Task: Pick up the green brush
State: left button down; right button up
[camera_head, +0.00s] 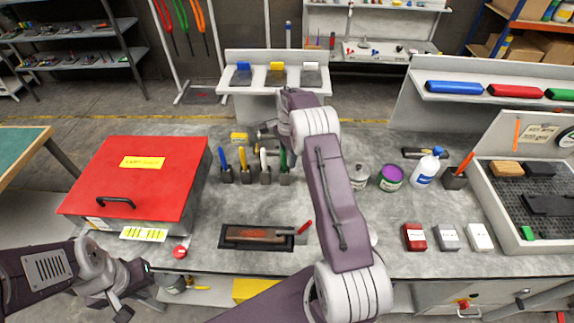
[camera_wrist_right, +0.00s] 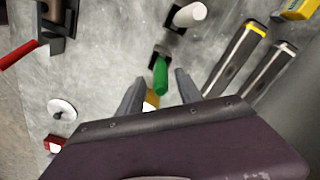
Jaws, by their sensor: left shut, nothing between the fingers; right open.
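The green brush (camera_head: 283,157) stands upright in a dark holder (camera_head: 285,178), at the right end of a row of brushes on the grey bench. In the right wrist view its green handle (camera_wrist_right: 160,76) points toward my right gripper (camera_wrist_right: 160,82), whose open fingers lie either side of the handle's near end. I cannot tell if they touch it. In the head view my right gripper (camera_head: 267,134) is above and behind the row, partly hidden by my own arm. My left gripper (camera_head: 126,300) is shut and empty near the bench's front left.
White (camera_head: 263,158), yellow (camera_head: 243,158) and blue (camera_head: 224,158) brushes stand left of the green one. A red-lidded box (camera_head: 165,155) is at left. A dark tray (camera_head: 232,243) lies in front. A grey can (camera_head: 358,175) and purple can (camera_head: 390,177) stand right.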

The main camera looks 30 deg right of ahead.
aim_at(285, 164)
jog(key=shift+s+a+f+p, duration=0.1)
jog(key=shift+a+f+p, duration=0.2)
jog(key=shift+f, duration=0.3)
jog(key=shift+a+f+p, duration=0.15)
jog(key=shift+a+f, duration=0.15)
jog(key=shift+f, duration=0.3)
jog(key=shift+w+a+f, duration=0.15)
jog(key=shift+w+f, duration=0.05)
jog(key=shift+f, duration=0.25)
jog(key=shift+d, duration=0.25)
jog(key=c, duration=0.9)
pick_arm(q)
jog(key=shift+a+r, duration=0.45)
jog(key=shift+r, duration=0.25)
pick_arm(e)
jog(key=shift+a, duration=0.1)
grip_shut()
pick_arm(q)
jog(key=shift+f, duration=0.1)
pick_arm(e)
jog(key=shift+r, duration=0.1)
